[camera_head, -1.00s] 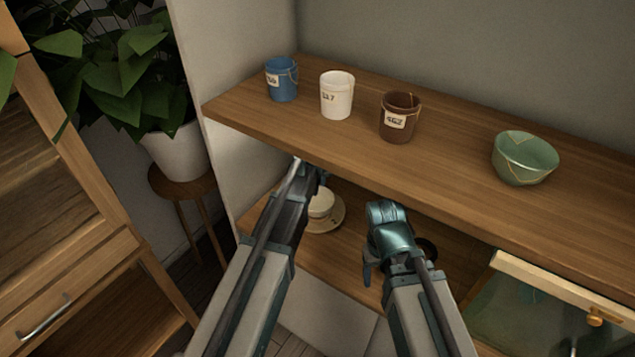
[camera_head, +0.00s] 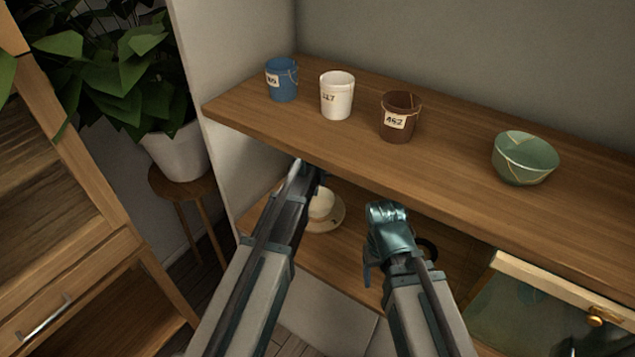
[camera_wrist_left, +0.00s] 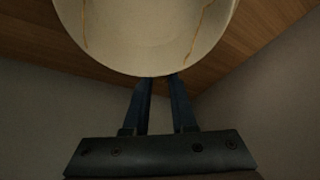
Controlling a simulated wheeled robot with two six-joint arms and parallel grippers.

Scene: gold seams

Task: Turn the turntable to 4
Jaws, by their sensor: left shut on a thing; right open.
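The turntable (camera_head: 333,224) is a pale round disc on the lower shelf, partly behind my left arm. A cream bowl (camera_head: 322,206) shows on or just above it; a dark mark on the disc is too small to read. My left gripper (camera_head: 314,182) reaches under the upper shelf. In the left wrist view its fingers (camera_wrist_left: 160,80) meet the edge of the cream bowl (camera_wrist_left: 145,35), which has gold seams; the exact contact is hidden. My right gripper (camera_head: 384,214) is open, at the shelf front, right of the turntable, apart from it.
The upper shelf (camera_head: 460,165) overhangs the turntable. On it stand a blue bucket (camera_head: 281,82), a white bucket (camera_head: 337,96), a brown bucket (camera_head: 399,118) and a green bowl (camera_head: 525,158). A side wall (camera_head: 245,165) closes the left. A glass-front cabinet (camera_head: 535,310) stands at right.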

